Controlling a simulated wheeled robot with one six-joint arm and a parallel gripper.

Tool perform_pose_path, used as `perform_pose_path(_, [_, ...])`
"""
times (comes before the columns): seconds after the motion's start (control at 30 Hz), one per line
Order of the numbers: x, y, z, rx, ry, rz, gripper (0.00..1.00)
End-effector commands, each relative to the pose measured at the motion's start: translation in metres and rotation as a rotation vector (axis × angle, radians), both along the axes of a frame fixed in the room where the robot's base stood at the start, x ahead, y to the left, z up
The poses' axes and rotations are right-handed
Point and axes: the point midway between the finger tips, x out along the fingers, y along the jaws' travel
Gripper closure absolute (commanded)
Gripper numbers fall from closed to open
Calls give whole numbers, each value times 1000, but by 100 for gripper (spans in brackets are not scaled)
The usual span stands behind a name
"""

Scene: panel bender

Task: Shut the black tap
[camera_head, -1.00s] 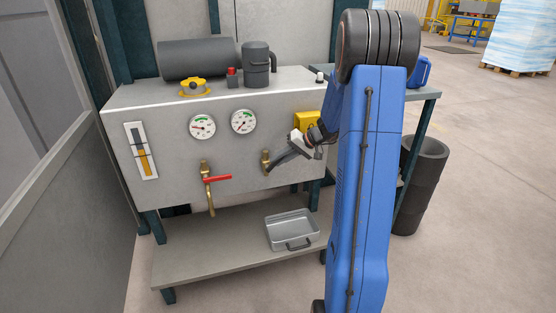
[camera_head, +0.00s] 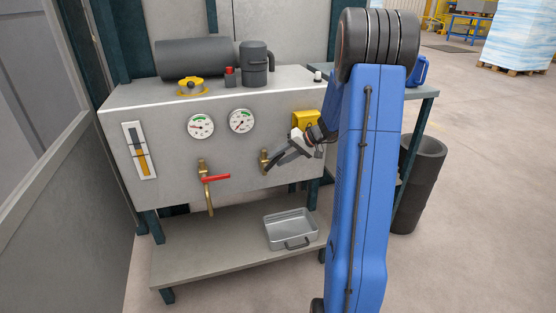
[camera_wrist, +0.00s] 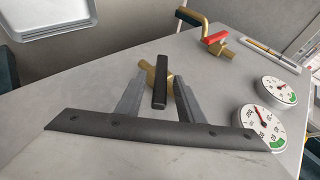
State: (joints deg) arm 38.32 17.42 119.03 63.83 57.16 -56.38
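The black tap has a brass body (camera_head: 264,161) low on the front of the grey cabinet. Its black lever (camera_wrist: 160,82) shows in the wrist view, running lengthwise between the two grey fingers of my gripper (camera_wrist: 161,92). The fingers are apart, one on each side of the lever, with visible gaps. In the head view my gripper (camera_head: 286,153) is at the tap and covers much of the lever.
A red-handled tap (camera_head: 214,178) is to the left. Two gauges (camera_head: 242,121) sit above, with a yellow box (camera_head: 305,120) to the right. A metal tray (camera_head: 291,230) rests on the lower shelf (camera_head: 215,255).

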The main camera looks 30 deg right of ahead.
Motion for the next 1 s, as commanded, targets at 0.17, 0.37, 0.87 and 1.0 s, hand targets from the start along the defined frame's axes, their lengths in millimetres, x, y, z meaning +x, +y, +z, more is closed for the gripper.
perform_pose_path(0.17, [-15,-15,17,-1,-2,-4,66])
perform_pose_path(0.37, [-37,-36,43,-1,-2,-2,66])
perform_pose_path(0.87, [-85,-82,100,-1,0,-1,66])
perform_pose_path(1.0, [-91,-88,106,0,0,-2,66])
